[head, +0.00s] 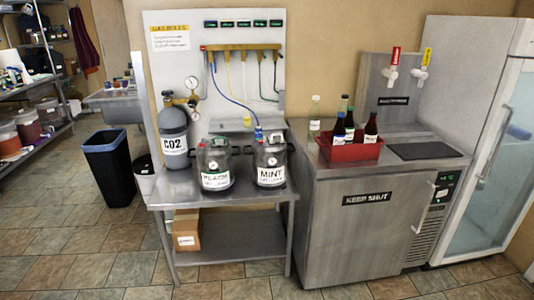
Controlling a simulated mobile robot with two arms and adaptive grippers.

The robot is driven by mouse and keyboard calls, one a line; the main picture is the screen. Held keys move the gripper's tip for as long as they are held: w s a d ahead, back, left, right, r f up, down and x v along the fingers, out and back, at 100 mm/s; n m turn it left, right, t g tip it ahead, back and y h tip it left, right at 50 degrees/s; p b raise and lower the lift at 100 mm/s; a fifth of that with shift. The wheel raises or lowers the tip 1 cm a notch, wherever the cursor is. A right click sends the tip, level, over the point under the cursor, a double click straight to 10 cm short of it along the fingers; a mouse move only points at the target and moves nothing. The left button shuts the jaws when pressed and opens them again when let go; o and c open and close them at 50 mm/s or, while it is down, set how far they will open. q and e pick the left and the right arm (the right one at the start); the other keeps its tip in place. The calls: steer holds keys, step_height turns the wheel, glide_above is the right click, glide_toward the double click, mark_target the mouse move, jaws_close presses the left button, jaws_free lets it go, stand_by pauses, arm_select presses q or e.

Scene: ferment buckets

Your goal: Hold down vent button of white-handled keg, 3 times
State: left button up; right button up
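Two grey kegs stand side by side on the metal table. The left keg (214,164) has a label that reads PEACH, and the right keg (270,160) has a label that reads MINT. Each has a small round gauge on its front. I cannot tell from here which keg has a white handle, and the vent buttons are too small to make out. A blue hose (237,103) runs from the gas manifold down to a blue connector (258,134) at the top of the MINT keg. Neither of my grippers is in view.
A grey CO2 cylinder (173,140) with gauges stands left of the kegs. Behind them is a white gas panel (165,70). Right is a steel cooler (365,235) with taps and a red bottle crate (350,152). The tiled floor (105,255) in front is clear.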

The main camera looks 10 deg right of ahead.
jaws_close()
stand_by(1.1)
